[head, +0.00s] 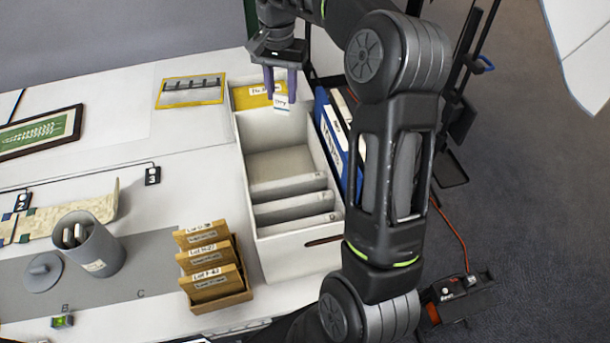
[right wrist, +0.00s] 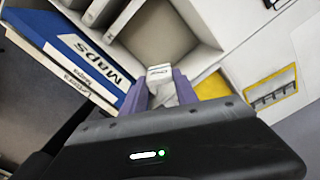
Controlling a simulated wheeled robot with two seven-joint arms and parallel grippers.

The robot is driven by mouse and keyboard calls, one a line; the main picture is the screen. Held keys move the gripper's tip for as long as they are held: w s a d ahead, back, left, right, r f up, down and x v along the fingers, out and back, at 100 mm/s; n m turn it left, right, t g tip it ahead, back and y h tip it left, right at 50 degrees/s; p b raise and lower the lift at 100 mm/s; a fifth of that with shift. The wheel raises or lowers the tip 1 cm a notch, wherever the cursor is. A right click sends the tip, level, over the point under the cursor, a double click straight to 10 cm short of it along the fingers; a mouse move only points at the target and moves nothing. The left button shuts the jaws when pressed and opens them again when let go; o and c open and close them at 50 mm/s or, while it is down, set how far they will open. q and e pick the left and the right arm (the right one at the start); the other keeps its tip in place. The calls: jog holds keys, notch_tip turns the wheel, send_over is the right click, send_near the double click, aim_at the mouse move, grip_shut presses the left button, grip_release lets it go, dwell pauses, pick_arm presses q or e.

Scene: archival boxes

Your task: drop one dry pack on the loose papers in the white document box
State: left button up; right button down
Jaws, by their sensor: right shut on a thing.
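My right gripper (head: 281,84) hangs over the far end of the white document box (head: 245,172). Its purple fingers are shut on a small white dry pack (head: 282,102) with dark lettering. The pack also shows between the fingertips in the right wrist view (right wrist: 160,72). A yellow labelled folder (head: 250,94) stands at the box's far end. Grey dividers (head: 290,208) cross the near part of the box. I cannot make out loose papers clearly; a flat pale area (head: 280,165) lies in the middle compartment. My left gripper is not in view.
Blue and white binders, one reading Maps (right wrist: 95,65), stand close along the box's right side. A tray of brown lot envelopes (head: 215,265) sits left of the box's near end. A grey canister (head: 90,245) holds white packs, with its lid (head: 43,272) beside it.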

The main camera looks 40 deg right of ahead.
aim_at(283, 113)
jog(key=shift+f, duration=3)
jog(key=c, duration=0.9)
grip_release()
jog(key=shift+o, duration=0.2)
jog(key=shift+r, duration=0.1)
notch_tip(283, 113, up, 8)
jog(key=shift+f, duration=0.15)
